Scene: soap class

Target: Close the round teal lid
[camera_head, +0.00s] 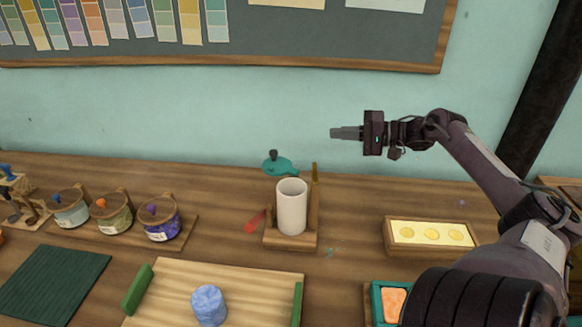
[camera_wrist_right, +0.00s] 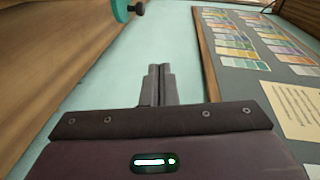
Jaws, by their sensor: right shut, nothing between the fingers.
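The round teal lid (camera_head: 281,167) with a dark knob stands open behind a white cylindrical container (camera_head: 292,206) on a wooden stand. The container's mouth is uncovered. In the right wrist view, part of the teal lid (camera_wrist_right: 120,10) shows at the top edge. My right gripper (camera_head: 333,133) is shut and empty, held in the air above and to the right of the lid, apart from it. Its closed fingers also show in the right wrist view (camera_wrist_right: 160,68). My left gripper is not in view.
Jars with wooden lids (camera_head: 115,214) stand at the left. A wooden tray (camera_head: 250,280) with a blue lump lies in front of the stand, and a wooden mold (camera_head: 431,248) with yellow rounds lies to the right. A wooden post (camera_head: 315,187) rises beside the container.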

